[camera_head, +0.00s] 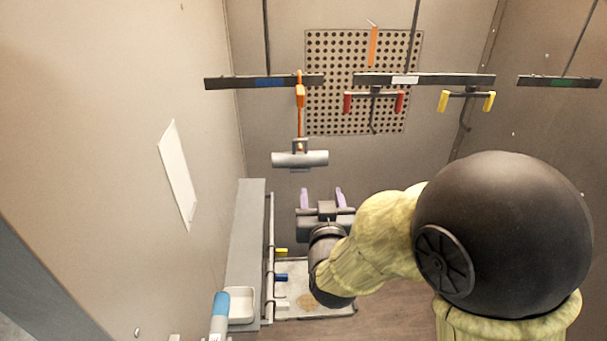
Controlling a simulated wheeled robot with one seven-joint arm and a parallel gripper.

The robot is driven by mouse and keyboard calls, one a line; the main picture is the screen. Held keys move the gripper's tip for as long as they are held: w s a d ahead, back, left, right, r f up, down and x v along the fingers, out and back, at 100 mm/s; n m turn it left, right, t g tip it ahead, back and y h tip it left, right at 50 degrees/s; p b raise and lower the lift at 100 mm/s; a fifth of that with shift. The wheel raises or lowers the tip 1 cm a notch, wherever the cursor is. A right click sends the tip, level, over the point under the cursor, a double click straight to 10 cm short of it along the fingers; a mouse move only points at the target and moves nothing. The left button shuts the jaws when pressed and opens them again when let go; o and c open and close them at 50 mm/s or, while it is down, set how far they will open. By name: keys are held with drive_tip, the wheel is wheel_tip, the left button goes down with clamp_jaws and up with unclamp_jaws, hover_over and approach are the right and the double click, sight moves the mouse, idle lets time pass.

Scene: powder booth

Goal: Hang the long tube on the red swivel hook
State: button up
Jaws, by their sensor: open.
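The red swivel hook (374,98) hangs from the middle dark bar, with two red grips and a dark hook below them; nothing shows on it. A grey tube (300,160) hangs level from an orange hook (300,97) under the left bar. I cannot tell whether this is the long tube. A thin grey upright rail or tube (271,250) stands beside the grey ledge at lower left. My gripper (322,197) is open, with its two purple fingers apart and nothing seen between them. It is below and slightly right of the hanging tube, apart from it in the picture.
A yellow swivel hook (466,101) hangs at right. The dark bar (432,79) has a white label. A grey ledge (250,215) holds a white tray (241,304); a blue-topped cylinder (220,305) is near it. A perforated panel (340,60) is on the back wall.

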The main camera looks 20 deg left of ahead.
sight(300, 142)
drive_tip(key=shift+t+y, duration=0.6)
drive_tip(key=shift+t, duration=0.1)
drive_tip(key=s+a+r, duration=0.2)
drive_tip(key=a+r, duration=0.1)
drive_tip(key=shift+s+r, duration=0.15)
drive_tip(key=shift+s, duration=0.05)
drive_tip(key=shift+p, duration=0.3)
drive_tip(key=p+x, duration=0.2)
drive_tip(key=x, duration=1.1)
drive_tip(key=shift+p, duration=0.3)
clamp_jaws()
drive_tip(key=shift+r, duration=0.7)
